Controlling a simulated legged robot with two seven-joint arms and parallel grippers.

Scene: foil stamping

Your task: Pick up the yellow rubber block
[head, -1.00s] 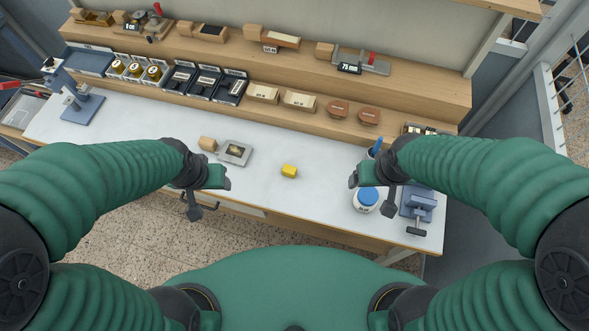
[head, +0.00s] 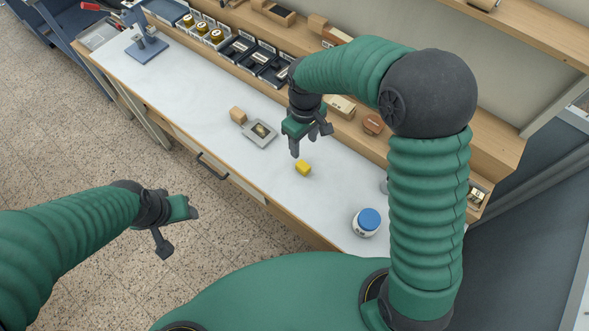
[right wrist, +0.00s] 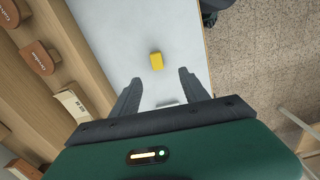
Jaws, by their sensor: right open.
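The yellow rubber block (head: 303,167) lies on the white worktop near its front edge. In the right wrist view the yellow block (right wrist: 157,61) shows beyond the two fingertips, roughly between their lines. My right gripper (head: 298,148) is above the worktop, just behind the block in the head view, fingers pointing down. In the right wrist view my right gripper (right wrist: 157,84) is open with nothing between its fingers. My left gripper (head: 192,209) is off the front of the table over the floor; its fingers are too small to tell their opening.
A grey plate (head: 260,134) and a wooden block (head: 238,115) lie left of the yellow block. A white jar with a blue lid (head: 367,221) stands to the right. A wooden shelf with trays (head: 262,62) runs along the back. The worktop around the block is clear.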

